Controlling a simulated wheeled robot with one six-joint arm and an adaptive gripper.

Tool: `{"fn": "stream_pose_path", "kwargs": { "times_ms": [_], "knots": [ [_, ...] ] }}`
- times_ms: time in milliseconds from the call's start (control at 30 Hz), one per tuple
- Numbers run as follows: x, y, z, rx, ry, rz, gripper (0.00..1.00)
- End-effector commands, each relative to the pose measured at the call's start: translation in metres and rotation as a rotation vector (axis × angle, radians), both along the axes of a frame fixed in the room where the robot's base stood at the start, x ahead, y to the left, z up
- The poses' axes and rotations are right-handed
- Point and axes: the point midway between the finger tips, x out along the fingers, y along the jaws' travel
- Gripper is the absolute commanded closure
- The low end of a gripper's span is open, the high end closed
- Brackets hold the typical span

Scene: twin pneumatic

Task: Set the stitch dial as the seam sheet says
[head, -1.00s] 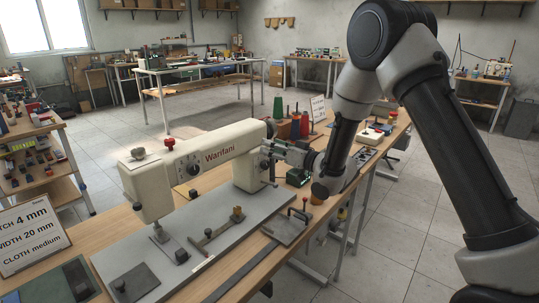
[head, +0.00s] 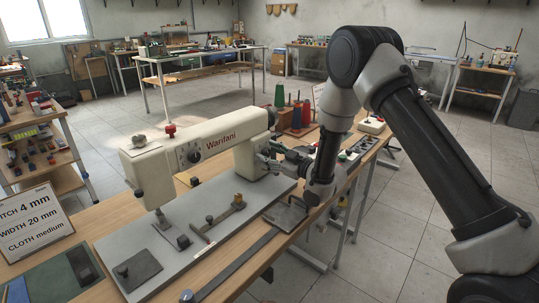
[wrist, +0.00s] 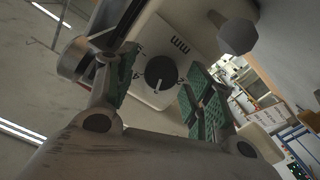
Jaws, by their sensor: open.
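The cream sewing machine (head: 215,145), marked "Warifani", stands on a grey bed plate. In the wrist view a black round dial (wrist: 160,73) with a white pointer line sits on a cream face with dark marks around it; one mark looks like a 4, the others are hard to read. My gripper (wrist: 155,88) is open, its green-padded fingers either side of the dial in the picture; I cannot tell whether they touch it. In the head view my gripper (head: 270,160) is at the machine's right-hand column. The seam sheet (head: 38,222) reads "4 mm", "WIDTH 20 mm", "CLOTH medium"; its left edge is cut off.
A dark-grey knob (wrist: 238,36) juts out beside the dial. Another black dial (head: 194,156) and a red-topped knob (head: 170,131) are on the machine's arm. Thread cones (head: 297,115) stand behind my wrist. A grey plate with a handle (head: 287,213) lies below it.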

Motion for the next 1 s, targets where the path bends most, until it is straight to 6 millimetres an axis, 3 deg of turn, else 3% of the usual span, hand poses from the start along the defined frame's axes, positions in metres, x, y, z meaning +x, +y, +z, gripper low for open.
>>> {"fn": "stream_pose_path", "kwargs": {
  "times_ms": [267, 533, 1000],
  "knots": [
    [0.0017, 0.0026, -0.0002, 0.000, 0.001, 0.000, 0.47],
    [0.0017, 0.0025, -0.0001, 0.000, 0.001, 0.000, 0.93],
    [0.0019, 0.0023, 0.0001, 0.058, 0.076, 0.000, 0.93]
  ]
}}
